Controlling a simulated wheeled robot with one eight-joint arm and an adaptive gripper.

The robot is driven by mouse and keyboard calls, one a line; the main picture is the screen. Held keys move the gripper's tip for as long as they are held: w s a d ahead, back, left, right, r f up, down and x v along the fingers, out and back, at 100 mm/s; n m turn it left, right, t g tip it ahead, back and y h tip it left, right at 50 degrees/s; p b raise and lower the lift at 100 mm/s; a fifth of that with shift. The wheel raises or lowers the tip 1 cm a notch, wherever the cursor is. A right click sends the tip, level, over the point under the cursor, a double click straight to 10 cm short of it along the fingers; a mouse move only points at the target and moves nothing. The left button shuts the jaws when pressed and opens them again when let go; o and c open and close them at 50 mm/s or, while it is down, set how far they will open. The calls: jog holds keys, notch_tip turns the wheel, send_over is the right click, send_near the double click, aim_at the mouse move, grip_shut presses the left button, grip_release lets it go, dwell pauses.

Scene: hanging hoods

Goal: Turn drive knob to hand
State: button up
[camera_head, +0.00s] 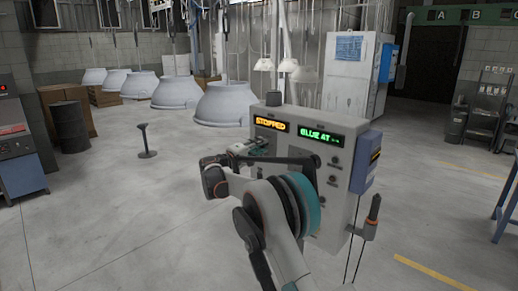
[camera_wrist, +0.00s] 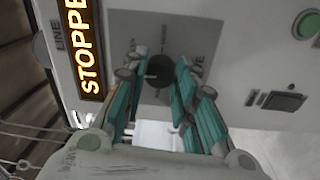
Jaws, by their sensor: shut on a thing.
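A label ending in "VE" shows partly behind the right finger. In the head view the panel box (camera_head: 349,140) stands at centre right. My gripper (camera_head: 250,146) is at its left front face, and my arm hides the knob.
An orange display reads "STOPPED" (camera_head: 271,125); a green one beside it reads "BLUE AT --" (camera_head: 321,137). A green button (camera_wrist: 306,24) lies right of the knob in the wrist view. Several pale hoods (camera_head: 238,104) stand behind. Floor at left is clear around a short post (camera_head: 146,142).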

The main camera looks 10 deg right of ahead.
jog(key=m+g, duration=0.1)
jog(key=m, duration=1.8)
jog(key=shift+f, duration=0.15)
jog(key=shift+a, duration=0.1)
dwell(0.3)
jog(key=o, duration=1)
jog(key=shift+o, duration=0.4)
jog(key=shift+w, duration=0.1)
